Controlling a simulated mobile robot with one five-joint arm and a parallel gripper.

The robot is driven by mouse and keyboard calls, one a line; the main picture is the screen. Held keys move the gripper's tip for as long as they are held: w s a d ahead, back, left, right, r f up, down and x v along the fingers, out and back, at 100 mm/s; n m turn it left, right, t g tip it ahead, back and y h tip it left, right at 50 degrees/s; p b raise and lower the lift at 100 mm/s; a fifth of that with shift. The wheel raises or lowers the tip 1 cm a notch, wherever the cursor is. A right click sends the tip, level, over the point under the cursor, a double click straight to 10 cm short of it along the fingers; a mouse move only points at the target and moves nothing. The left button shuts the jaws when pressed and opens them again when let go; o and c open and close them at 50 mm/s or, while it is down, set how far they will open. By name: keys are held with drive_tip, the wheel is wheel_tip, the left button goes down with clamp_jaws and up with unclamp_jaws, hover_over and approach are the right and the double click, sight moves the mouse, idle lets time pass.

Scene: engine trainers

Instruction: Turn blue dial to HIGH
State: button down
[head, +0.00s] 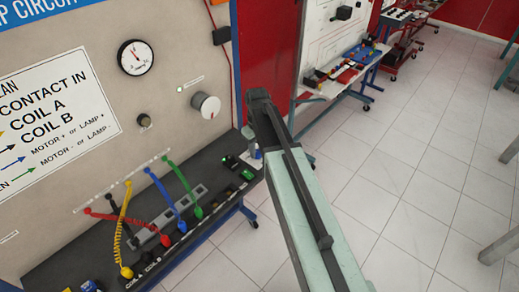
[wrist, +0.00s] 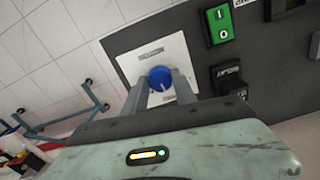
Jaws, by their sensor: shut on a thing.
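The blue dial (wrist: 160,76) sits on a white square plate (wrist: 133,66) on the dark panel in the wrist view. My gripper (wrist: 161,86) has one finger on each side of the dial and is shut on it. A small pale mark shows on the dial's near edge. The lettering on the plate is too small to read, so I cannot tell which setting the dial points to. In the head view my arm reaches to the right end of the dark console, and the dial cannot be made out there.
A green I/O switch (wrist: 219,24) and a black relay block (wrist: 229,82) stand right of the plate. In the head view, coloured leads (head: 158,187) plug into the console (head: 215,222), below a gauge (head: 136,57) and a white knob (head: 206,105). Tiled floor (head: 400,170) is open at right.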

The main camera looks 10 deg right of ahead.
sight(257, 152)
drive_tip(key=m, duration=0.7)
drive_tip(key=shift+w, duration=0.15)
drive_tip(key=m, duration=0.6)
drive_tip(key=shift+m, duration=0.3)
drive_tip(key=c, duration=1)
unclamp_jaws()
drive_tip(key=shift+w, duration=0.1)
wheel_tip(257, 152, up, 8)
drive_tip(key=p, duration=0.8)
